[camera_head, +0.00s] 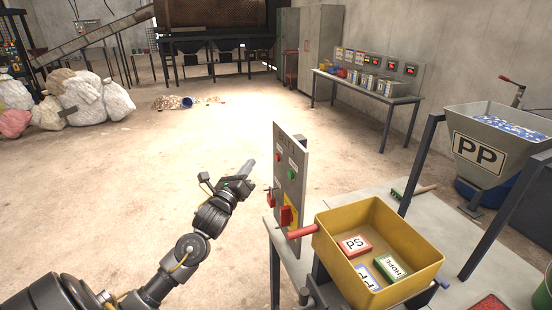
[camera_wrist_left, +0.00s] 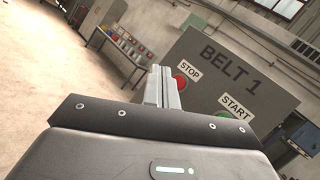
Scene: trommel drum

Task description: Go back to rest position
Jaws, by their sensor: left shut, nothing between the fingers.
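My left gripper (camera_head: 247,167) is in the middle of the head view, in the air to the left of a grey control panel. Its fingers are together and nothing is between them. In the left wrist view the closed fingers (camera_wrist_left: 162,87) point toward the panel (camera_wrist_left: 235,70), which reads BELT 1 and has a red STOP button (camera_wrist_left: 180,84) and a green START button (camera_wrist_left: 223,115). In the head view the panel (camera_head: 290,185) stands upright on the bench edge; a gap shows between it and the fingertips. My right gripper is not in view.
A yellow bin (camera_head: 345,215) with labelled blocks sits on the bench, close right of the panel. A red handle (camera_head: 301,231) sticks out beside it. A PP hopper (camera_head: 482,150) stands at right. Sacks (camera_head: 85,98) lie far left. The floor left of the panel is clear.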

